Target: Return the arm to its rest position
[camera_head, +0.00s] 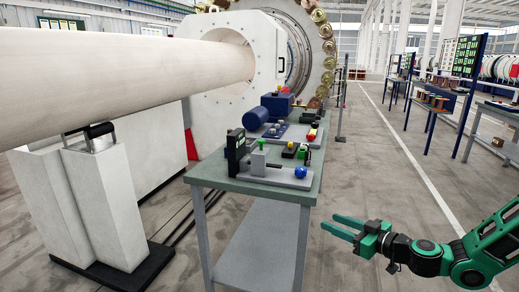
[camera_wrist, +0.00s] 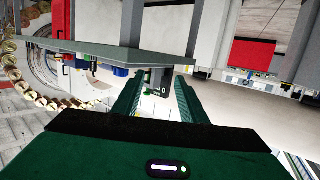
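My green arm comes in from the lower right of the head view. My gripper (camera_head: 346,227) points left, beside the right edge of the workbench and apart from it. Its two fingers are spread with a gap between them, and nothing shows between them. In the wrist view my gripper (camera_wrist: 157,98) also shows both fingers apart and empty. The wrist picture is turned over, with the bench (camera_wrist: 100,55) beyond the fingers.
The workbench (camera_head: 308,185) carries a grey fixture with a blue ball (camera_head: 300,171), a blue motor unit (camera_head: 270,112) and small parts. A large pipe and white machine (camera_head: 235,80) stand behind left. Floor right of the bench is clear up to more benches (camera_head: 436,103).

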